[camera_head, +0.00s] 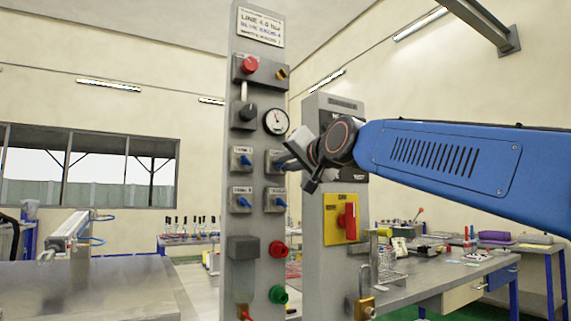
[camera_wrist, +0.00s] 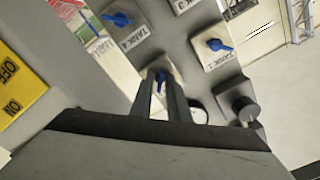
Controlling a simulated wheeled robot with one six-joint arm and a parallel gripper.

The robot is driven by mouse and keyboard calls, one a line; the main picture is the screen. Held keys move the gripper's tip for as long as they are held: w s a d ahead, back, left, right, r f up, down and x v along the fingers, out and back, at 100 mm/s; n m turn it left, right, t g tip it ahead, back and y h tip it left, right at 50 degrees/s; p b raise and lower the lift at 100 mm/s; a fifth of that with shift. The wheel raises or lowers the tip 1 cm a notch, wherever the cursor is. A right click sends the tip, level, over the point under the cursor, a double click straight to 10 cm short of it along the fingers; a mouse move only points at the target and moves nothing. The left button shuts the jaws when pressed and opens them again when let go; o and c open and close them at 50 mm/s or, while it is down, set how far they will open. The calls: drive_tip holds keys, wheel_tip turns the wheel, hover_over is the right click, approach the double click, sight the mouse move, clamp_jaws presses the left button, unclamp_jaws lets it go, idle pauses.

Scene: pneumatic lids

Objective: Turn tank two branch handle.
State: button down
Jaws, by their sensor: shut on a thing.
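The tank two branch handle (camera_wrist: 160,77) is a small blue lever on a pale plate of the grey panel (camera_head: 239,138). My gripper (camera_wrist: 161,90) is shut on it, with one dark finger on each side. In the head view my gripper (camera_head: 287,163) reaches the upper right handle plate from the right and covers part of it. The blue tank one handle (camera_head: 243,160) is to its left. The tank three handle (camera_head: 242,202) and tank four handle (camera_head: 280,202) are below. In the wrist view the handle's lower part is partly hidden between the fingers.
A pressure gauge (camera_head: 276,121), a black knob (camera_head: 247,111) and a red button (camera_head: 250,64) are above the handles. A grey cabinet with a red switch on a yellow plate (camera_head: 334,232) stands close on the right, beneath my wrist. A workbench (camera_head: 433,277) is behind.

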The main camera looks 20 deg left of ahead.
drive_tip(key=shift+f+m, duration=0.1)
drive_tip(key=shift+m, duration=0.3)
drive_tip(key=c, duration=2)
unclamp_jaws()
drive_tip(key=v, duration=1.7)
drive_tip(key=shift+s+d, duration=0.1)
drive_tip(key=shift+d, duration=0.15)
